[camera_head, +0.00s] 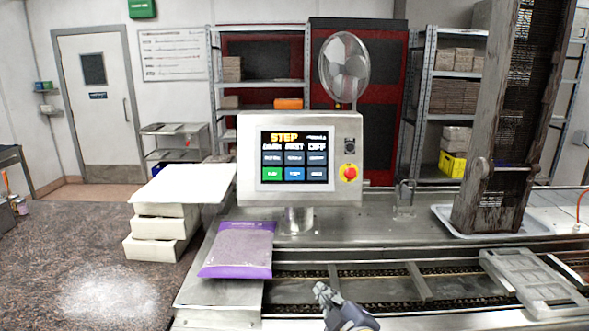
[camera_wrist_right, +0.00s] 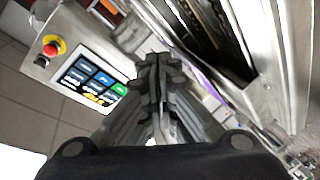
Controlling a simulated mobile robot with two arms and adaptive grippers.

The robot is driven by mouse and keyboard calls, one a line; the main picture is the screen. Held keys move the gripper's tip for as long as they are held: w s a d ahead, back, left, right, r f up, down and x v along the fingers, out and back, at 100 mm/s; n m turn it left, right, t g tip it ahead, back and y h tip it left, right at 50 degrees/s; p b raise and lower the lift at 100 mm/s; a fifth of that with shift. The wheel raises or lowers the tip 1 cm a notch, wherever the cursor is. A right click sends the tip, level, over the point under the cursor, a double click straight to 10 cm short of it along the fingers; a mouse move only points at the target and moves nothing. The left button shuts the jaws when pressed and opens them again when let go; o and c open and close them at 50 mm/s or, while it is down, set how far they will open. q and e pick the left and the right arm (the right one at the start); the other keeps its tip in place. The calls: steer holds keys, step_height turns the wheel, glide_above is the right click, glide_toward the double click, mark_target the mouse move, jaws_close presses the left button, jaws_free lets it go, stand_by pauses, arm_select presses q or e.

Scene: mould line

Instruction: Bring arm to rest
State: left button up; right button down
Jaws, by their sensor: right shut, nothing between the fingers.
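My right gripper (camera_head: 324,290) shows at the bottom centre of the head view, over the near edge of the conveyor line. Its fingers are shut with nothing between them. In the right wrist view the closed fingers (camera_wrist_right: 155,65) fill the middle, and the control panel (camera_wrist_right: 90,78) shows tilted at the left. My left gripper is not in the head view.
The control panel (camera_head: 298,160) with a red stop button stands behind the line. A purple bag (camera_head: 238,250) lies left of my gripper. White boxes (camera_head: 160,230) are stacked further left. A grey mould tray (camera_head: 530,283) lies at the right, near a tall dark tower (camera_head: 505,120).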

steer(key=s+d+f+m+g+h, duration=0.2)
steer(key=s+d+f+m+g, duration=0.15)
steer(key=s+f, duration=0.5)
steer(key=s+d+f+m+g+h, duration=0.1)
steer(key=s+d+f+m+g, duration=0.2)
steer(key=s+d+f, duration=0.35)
steer(key=s+d+f+m+g+h, duration=0.1)
steer(key=s+d+f+m+g, duration=0.15)
steer(key=s, duration=0.75)
steer(key=s+d+f+m+g, duration=0.1)
steer(key=s+f+m+g, duration=0.15)
steer(key=s, duration=0.85)
step_height(320, 180, down, 31)
steer(key=s+g+b, duration=0.1)
steer(key=g+b, duration=0.1)
steer(key=b, duration=0.2)
steer(key=s+d+f+b, duration=0.2)
steer(key=s+f, duration=1.4)
steer(key=f, duration=0.2)
steer(key=shift+s+d+n+g, duration=0.35)
steer(key=shift+d, duration=0.05)
steer(key=shift+s+f, duration=0.1)
